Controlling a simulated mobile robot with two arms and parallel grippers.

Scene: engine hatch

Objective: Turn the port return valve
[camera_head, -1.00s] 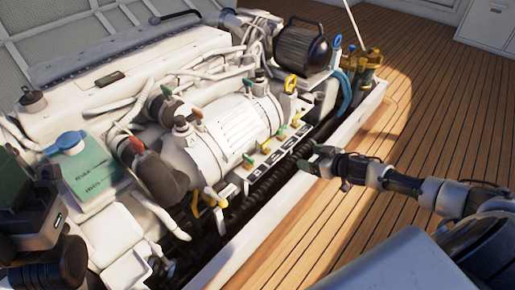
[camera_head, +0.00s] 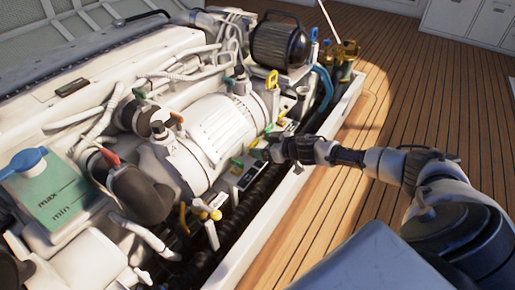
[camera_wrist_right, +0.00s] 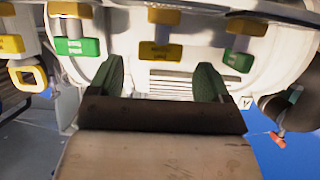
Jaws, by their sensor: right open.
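A row of small valves with green and yellow handles runs along the near side of the white engine in the head view. One green handle (camera_head: 237,163) stands just left of my right gripper (camera_head: 262,153). The right gripper also shows in the right wrist view (camera_wrist_right: 161,75); it is open, with nothing between its two green fingers. A yellow valve handle (camera_wrist_right: 160,51) stands ahead of the gap between them there. Green-and-yellow handles stand at left (camera_wrist_right: 76,47) and right (camera_wrist_right: 240,26). The labels are too small to tell which is the port return valve. My left gripper is not in view.
The white cylinder (camera_head: 222,123) lies behind the valves. A black ribbed hose (camera_head: 250,200) and the white hatch edge (camera_head: 280,215) run in front of them. A yellow-handled fitting (camera_head: 207,211) sticks out nearer. The wooden deck (camera_head: 400,110) at right is clear.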

